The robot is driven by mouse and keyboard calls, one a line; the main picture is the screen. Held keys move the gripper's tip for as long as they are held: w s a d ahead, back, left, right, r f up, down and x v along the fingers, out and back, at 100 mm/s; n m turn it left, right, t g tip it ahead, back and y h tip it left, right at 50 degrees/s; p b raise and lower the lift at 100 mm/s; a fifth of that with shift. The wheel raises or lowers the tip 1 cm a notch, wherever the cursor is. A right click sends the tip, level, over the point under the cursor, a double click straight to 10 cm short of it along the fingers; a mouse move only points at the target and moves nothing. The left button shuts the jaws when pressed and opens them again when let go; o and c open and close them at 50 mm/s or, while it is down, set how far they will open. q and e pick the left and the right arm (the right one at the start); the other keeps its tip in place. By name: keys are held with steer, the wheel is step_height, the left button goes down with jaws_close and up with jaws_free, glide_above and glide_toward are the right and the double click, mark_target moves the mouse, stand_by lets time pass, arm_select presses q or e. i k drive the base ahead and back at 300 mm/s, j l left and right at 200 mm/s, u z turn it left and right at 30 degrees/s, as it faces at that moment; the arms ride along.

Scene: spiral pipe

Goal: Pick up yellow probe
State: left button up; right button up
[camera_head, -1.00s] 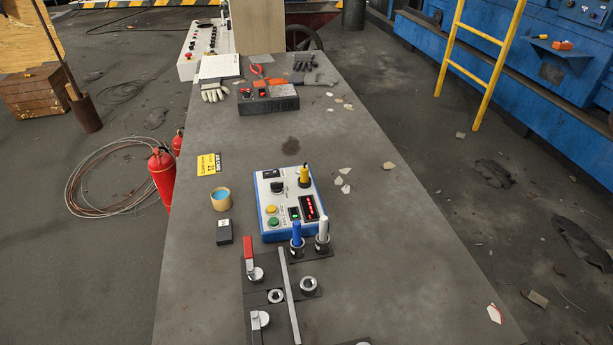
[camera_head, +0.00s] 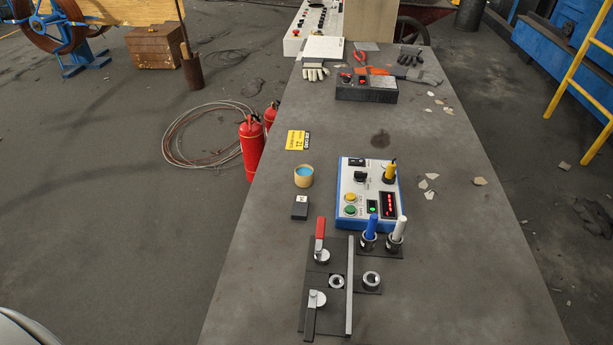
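The yellow probe (camera_head: 390,171) stands upright at the top right corner of a white and blue control box (camera_head: 347,210) on the table. A blue probe (camera_head: 370,227) and a white probe (camera_head: 399,229) stand in dark holders just in front of the box. Neither gripper shows in the head view. A light grey curved part at the bottom left corner may be mine, but I cannot tell which part it is.
A black fixture (camera_head: 320,285) with a red-handled lever (camera_head: 320,236) sits in front of the box. A tape roll (camera_head: 304,176) and small black block (camera_head: 300,207) lie to its left. Gloves and a dark box (camera_head: 366,88) are farther back. The table's right side is mostly clear.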

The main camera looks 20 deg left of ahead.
mark_target(392, 167)
steer(key=j+z, duration=0.7)
steer(key=z, duration=0.15)
